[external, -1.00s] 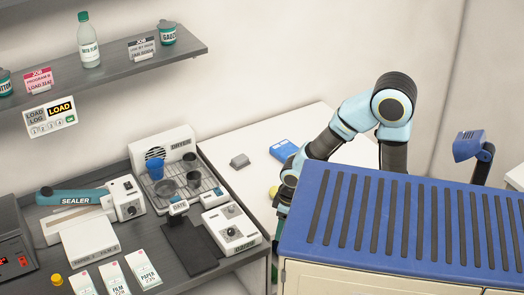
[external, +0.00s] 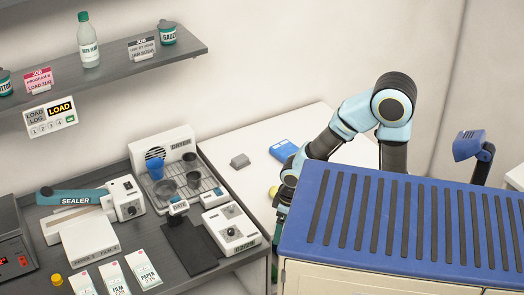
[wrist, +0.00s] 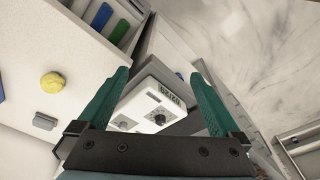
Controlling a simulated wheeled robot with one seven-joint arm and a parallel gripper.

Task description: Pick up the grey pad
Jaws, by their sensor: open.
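The grey pad (external: 240,160) is a small grey block lying on the white table in the external view, left of a blue flat item. In the wrist view a small grey block (wrist: 44,121), seemingly the same pad, lies at the lower left, outside the jaws. My gripper (wrist: 160,75) is open, with its two teal fingers wide apart and nothing held. A white device with a dial (wrist: 150,105) shows beyond the fingers. In the external view my gripper is low at the table's right part, mostly hidden by the blue-topped cabinet, to the right of the pad.
A yellow round thing (wrist: 54,82) lies near the pad; it also shows beside my gripper (external: 273,191). The blue flat item (external: 283,149) lies right of the pad. The grey counter (external: 228,270) with several devices stands left. The ribbed blue cabinet top (external: 300,238) stands in front.

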